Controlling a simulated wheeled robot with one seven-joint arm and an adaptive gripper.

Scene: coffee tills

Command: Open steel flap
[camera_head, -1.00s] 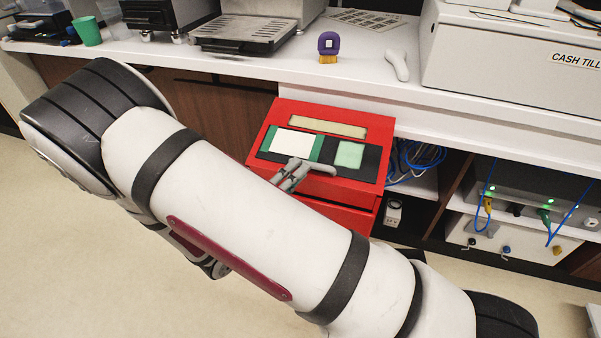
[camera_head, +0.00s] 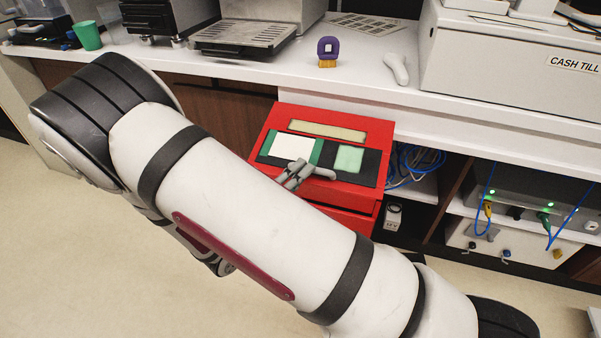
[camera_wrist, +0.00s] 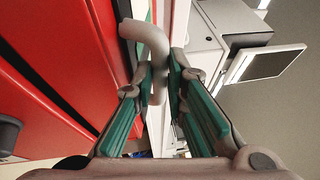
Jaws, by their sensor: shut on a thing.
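My gripper (camera_head: 293,176) is at the front of a red cabinet (camera_head: 376,138). It is shut on a grey curved handle (camera_head: 325,172). In the wrist view the handle (camera_wrist: 146,33) bends in front of the fingertips and its stem runs down between the green-padded fingers (camera_wrist: 160,75). The red cabinet face (camera_wrist: 50,50) is close on the left there. The cabinet's top carries a white panel in a green frame (camera_head: 292,147), a pale green panel (camera_head: 348,158) and a cream strip (camera_head: 327,131). I cannot tell which surface is the steel flap.
A white counter (camera_head: 290,77) runs behind the cabinet, with a purple-topped brush (camera_head: 327,50) and a cash till (camera_head: 500,60) on it. Blue cables (camera_head: 410,165) hang at the cabinet's right. Open floor (camera_head: 70,230) lies at the left.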

